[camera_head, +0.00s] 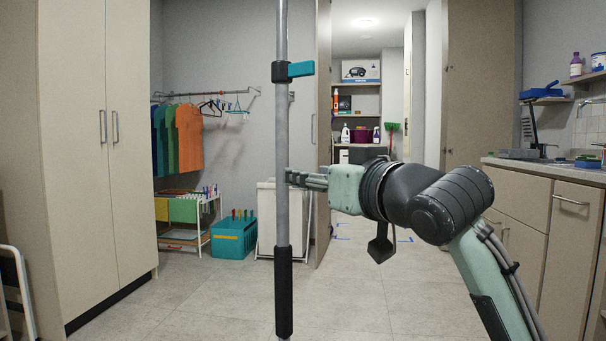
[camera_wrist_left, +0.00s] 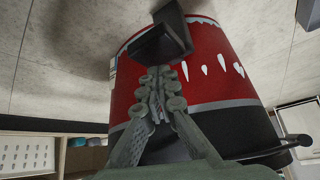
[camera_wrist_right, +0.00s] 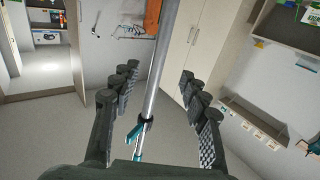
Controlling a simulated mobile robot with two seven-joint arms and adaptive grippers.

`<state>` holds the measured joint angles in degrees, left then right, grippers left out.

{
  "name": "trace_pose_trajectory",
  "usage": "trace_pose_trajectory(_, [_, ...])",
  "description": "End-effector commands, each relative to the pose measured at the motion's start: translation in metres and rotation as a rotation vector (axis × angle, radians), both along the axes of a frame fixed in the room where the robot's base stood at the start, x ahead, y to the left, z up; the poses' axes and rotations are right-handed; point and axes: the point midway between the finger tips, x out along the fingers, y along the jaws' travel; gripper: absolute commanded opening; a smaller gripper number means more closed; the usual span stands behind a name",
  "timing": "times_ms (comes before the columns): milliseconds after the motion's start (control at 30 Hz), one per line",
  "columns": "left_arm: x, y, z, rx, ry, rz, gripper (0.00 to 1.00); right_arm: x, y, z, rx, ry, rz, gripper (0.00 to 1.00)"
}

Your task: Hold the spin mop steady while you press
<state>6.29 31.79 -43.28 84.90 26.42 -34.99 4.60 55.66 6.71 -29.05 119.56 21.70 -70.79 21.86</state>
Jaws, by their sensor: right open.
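The spin mop's grey pole (camera_head: 282,150) stands upright in front of me, with a black collar and teal lever (camera_head: 300,69) high up and a black sleeve (camera_head: 284,290) low down. My right gripper (camera_head: 290,178) is at the pole's right side at mid height, open. In the right wrist view the pole (camera_wrist_right: 158,80) runs between its spread fingers (camera_wrist_right: 159,76), with gaps on both sides. The left wrist view shows a red bucket (camera_wrist_left: 215,68) with a black pedal (camera_wrist_left: 158,42). My left gripper (camera_wrist_left: 162,74) is shut just before the pedal; contact is unclear. The mop head is hidden.
A tall cabinet (camera_head: 85,130) stands left. Hanging clothes (camera_head: 180,140), a drying rack (camera_head: 185,215), a teal box (camera_head: 234,238) and a white bin (camera_head: 266,220) stand behind. A counter (camera_head: 545,170) is right. The middle floor is clear.

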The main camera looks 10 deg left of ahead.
Motion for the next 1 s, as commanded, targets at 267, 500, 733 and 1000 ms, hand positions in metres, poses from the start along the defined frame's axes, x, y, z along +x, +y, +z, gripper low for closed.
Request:
trace_pose_trajectory(267, [0.000, 0.000, 0.000, 0.000, 0.000, 0.000, 0.00, 0.036, 0.026, 0.000, -0.002, 0.002, 0.001, 0.45])
trace_pose_trajectory(500, [0.000, 0.000, 0.000, 0.000, 0.000, 0.000, 0.00, 0.072, 0.052, 0.000, -0.001, 0.001, 0.000, 0.45])
trace_pose_trajectory(733, [0.000, 0.000, 0.000, 0.000, 0.000, 0.000, 0.00, 0.091, 0.065, 0.000, -0.001, -0.001, 0.000, 0.45])
trace_pose_trajectory(1000, [0.000, 0.000, 0.000, 0.000, 0.000, 0.000, 0.00, 0.094, 0.068, 0.000, 0.000, -0.001, 0.001, 0.45])
